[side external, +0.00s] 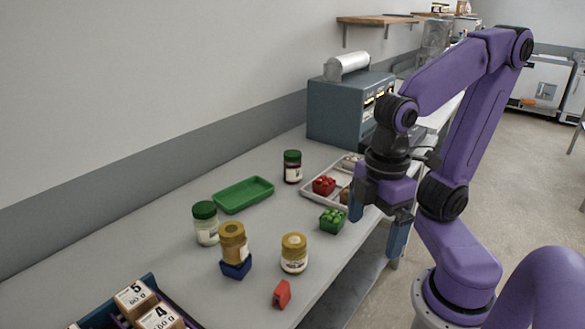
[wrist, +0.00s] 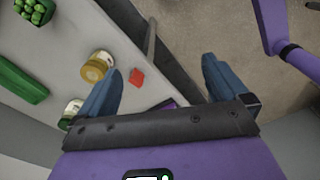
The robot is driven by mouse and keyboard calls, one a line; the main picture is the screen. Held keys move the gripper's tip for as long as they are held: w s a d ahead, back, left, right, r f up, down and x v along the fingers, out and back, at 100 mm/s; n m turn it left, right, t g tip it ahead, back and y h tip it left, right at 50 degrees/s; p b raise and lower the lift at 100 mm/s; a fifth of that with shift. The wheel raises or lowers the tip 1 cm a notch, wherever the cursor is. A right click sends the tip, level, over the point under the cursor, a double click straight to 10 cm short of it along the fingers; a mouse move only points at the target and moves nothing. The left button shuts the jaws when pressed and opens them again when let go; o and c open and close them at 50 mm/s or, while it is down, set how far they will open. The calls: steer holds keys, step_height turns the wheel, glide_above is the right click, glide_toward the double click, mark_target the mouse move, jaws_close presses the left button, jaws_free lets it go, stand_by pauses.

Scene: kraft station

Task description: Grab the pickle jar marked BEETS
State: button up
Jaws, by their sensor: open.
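Several jars stand on the grey bench in the side external view; their label words are too small to read. A dark red jar with a green lid (side external: 292,167) stands upright at the back, left of the white tray. A pale jar with a green lid (side external: 206,224) stands further forward. A gold-lidded jar (side external: 234,243) sits on a blue block, and another gold-lidded jar (side external: 294,254) stands right of it. My gripper (side external: 378,222) is open and empty, above the bench's front edge and right of the jars. In the wrist view my gripper (wrist: 162,68) shows nothing between its fingers.
A green tray (side external: 243,195) lies between the green-lidded jars. A white tray (side external: 312,195) holds a red item. A green container (side external: 332,220) and a red block (side external: 282,295) are near the front edge. A grey machine (side external: 345,105) stands behind.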

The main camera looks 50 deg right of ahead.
mark_target(294, 160)
steer(key=w+d+n+t+h, duration=0.25)
steer(key=w+d+h, duration=0.4)
steer(key=w, duration=0.55)
steer(key=w+d+n+t+h, duration=0.2)
steer(key=w+d+n+h, duration=0.4)
steer(key=w, duration=0.6)
steer(key=w+d+n+t+h, duration=0.15)
steer(key=w+d+h, duration=0.45)
steer(key=w, duration=0.7)
steer(key=shift+t+y, duration=0.3)
steer(key=shift+y, duration=0.45)
steer(key=f, duration=0.5)
steer(key=d+f, duration=0.1)
steer(key=f, duration=1)
steer(key=shift+s+d+f, duration=0.1)
steer(key=shift+d, duration=0.2)
steer(key=x, duration=1.7)
steer(key=shift+d, duration=0.15)
steer(key=c, duration=1.4)
